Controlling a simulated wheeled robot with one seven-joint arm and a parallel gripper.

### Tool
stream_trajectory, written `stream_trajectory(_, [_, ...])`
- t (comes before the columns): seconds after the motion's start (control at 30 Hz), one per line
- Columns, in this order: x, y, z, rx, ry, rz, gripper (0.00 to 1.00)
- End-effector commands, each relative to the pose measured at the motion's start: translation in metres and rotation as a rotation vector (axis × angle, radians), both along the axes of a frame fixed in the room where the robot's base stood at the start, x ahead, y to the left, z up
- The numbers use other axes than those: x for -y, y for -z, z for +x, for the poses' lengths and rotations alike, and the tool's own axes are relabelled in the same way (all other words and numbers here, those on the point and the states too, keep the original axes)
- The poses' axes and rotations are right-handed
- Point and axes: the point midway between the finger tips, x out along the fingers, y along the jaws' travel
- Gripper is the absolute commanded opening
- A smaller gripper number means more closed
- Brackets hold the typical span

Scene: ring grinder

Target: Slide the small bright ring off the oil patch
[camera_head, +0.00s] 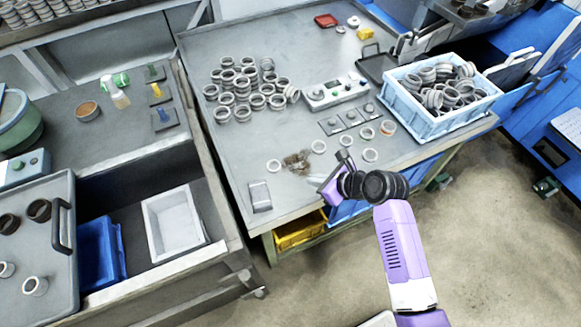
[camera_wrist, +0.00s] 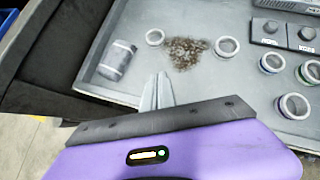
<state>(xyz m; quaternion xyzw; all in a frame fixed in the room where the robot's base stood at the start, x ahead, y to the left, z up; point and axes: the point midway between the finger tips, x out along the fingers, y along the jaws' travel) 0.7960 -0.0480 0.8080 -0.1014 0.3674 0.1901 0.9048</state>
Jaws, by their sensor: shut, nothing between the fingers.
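A brown, mottled oil patch (camera_head: 298,162) lies on the grey bench top near its front edge; it also shows in the wrist view (camera_wrist: 187,52). A small bright ring (camera_head: 273,171) lies flat just left of the patch, with a narrow gap or bare contact I cannot tell apart; it also shows in the wrist view (camera_wrist: 155,44). Another pale ring (camera_head: 318,153) lies to the right of the patch, clear of it, and looks larger in the wrist view (camera_wrist: 227,55). My gripper (camera_wrist: 162,78) is shut and empty, its fingertips on the near side of the patch.
A grey block (camera_head: 260,196) lies near the bench's front left corner. More rings (camera_head: 370,160) lie to the right, by a row of labelled pads (camera_head: 350,118) and a control box (camera_head: 335,92). Many rings (camera_head: 243,88) cluster behind. A blue crate (camera_head: 430,127) of rings stands right.

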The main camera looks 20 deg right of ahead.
Motion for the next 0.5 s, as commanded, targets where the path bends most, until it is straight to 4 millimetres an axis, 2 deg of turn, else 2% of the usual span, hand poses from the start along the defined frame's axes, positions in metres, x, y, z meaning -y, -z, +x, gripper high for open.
stream_trajectory(0.13, [-0.002, 0.003, 0.0, -0.024, 0.038, 0.04, 0.0])
stream_trajectory(0.27, [-0.005, 0.011, 0.008, -0.025, 0.04, 0.042, 0.0])
stream_trajectory(0.5, [-0.017, 0.042, 0.037, -0.024, 0.04, 0.04, 0.0])
